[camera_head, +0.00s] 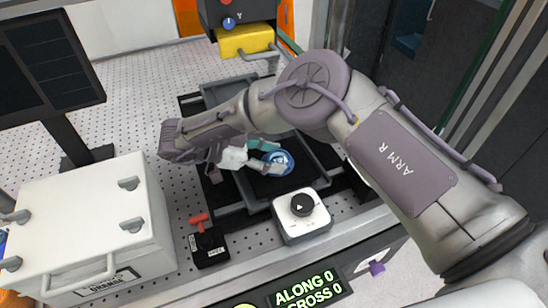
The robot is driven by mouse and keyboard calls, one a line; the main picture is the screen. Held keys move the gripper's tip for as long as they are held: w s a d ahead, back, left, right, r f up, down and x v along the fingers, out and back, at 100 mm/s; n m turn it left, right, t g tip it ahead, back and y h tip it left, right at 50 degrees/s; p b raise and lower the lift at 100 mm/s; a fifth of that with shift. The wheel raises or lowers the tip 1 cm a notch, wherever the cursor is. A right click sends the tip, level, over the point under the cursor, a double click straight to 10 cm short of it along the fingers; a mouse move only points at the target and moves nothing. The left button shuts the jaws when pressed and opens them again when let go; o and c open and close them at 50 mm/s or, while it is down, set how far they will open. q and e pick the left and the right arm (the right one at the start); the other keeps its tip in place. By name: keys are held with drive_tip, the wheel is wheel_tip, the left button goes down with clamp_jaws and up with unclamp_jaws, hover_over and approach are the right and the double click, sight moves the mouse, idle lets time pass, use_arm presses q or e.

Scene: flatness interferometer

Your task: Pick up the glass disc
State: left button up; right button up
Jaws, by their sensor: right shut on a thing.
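The glass disc (284,161), round and blue with a pale reflection, is in the middle of the camera_head view, over the dark tray (233,186). My right gripper (266,156) reaches it from the left, at the end of the arm marked ARM R. Its fingers are shut on the disc's left side, and they hide part of it. I cannot tell whether the disc touches the tray or is slightly raised. My left gripper is not in view.
A white box with a black knob (298,214) stands close in front of the tray. A small black box with a red lever (209,245) is at its left. A white case (93,231) and a dark panel (50,66) fill the left.

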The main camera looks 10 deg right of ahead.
sight(277, 160)
drive_tip(key=shift+d+r, duration=0.1)
drive_tip(key=shift+r, duration=0.25)
drive_tip(key=r, duration=0.2)
drive_tip(key=r+b, duration=0.1)
drive_tip(key=r, duration=0.1)
drive_tip(key=shift+s+d, duration=0.35)
drive_tip(key=shift+d, duration=0.05)
drive_tip(key=s+d+r+b, duration=0.2)
drive_tip(key=s+d+r, duration=0.4)
drive_tip(key=s+d, duration=0.1)
drive_tip(key=shift+s, duration=0.5)
